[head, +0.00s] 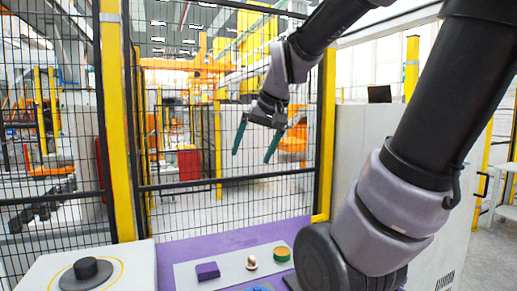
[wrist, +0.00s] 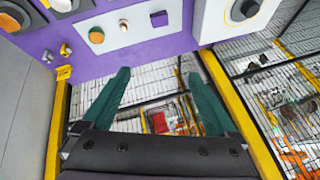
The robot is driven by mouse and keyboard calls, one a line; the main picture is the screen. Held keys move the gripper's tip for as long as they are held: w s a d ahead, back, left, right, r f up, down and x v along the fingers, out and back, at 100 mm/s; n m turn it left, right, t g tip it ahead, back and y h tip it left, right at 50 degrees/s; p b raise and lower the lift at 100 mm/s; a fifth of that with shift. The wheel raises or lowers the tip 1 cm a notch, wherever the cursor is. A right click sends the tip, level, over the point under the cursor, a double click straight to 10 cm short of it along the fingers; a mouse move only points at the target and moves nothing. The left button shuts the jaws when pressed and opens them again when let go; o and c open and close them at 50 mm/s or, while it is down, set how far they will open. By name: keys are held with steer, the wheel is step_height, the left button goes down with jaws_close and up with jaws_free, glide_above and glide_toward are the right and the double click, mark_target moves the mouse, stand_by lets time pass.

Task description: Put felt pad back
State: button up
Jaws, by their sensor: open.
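My gripper (head: 251,156) is raised in the air in front of the mesh fence, its two green fingers spread wide with nothing between them. The wrist view also shows my gripper (wrist: 158,76) open and empty. A dark purple block (head: 207,271), possibly the felt pad, lies on a pale board (head: 228,272) below my gripper. It also shows at the top of the wrist view (wrist: 159,18), well apart from the fingers. Beside it are a small knobbed piece (head: 251,262) and a round green-rimmed piece with an orange-tan top (head: 282,253). I cannot tell for sure which is the felt pad.
The board lies on a purple surface (head: 235,238). A white block with a black round knob (head: 86,268) stands at left. A blue thing (head: 260,287) is cut off at the bottom. Small brass pieces (wrist: 65,50) show at left in the wrist view. Mesh fence (head: 230,130) stands behind.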

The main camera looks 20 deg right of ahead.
steer(key=s+a+r+t, duration=0.1)
steer(key=s, duration=0.5)
steer(key=shift+r+m, duration=0.15)
steer(key=shift+m, duration=0.25)
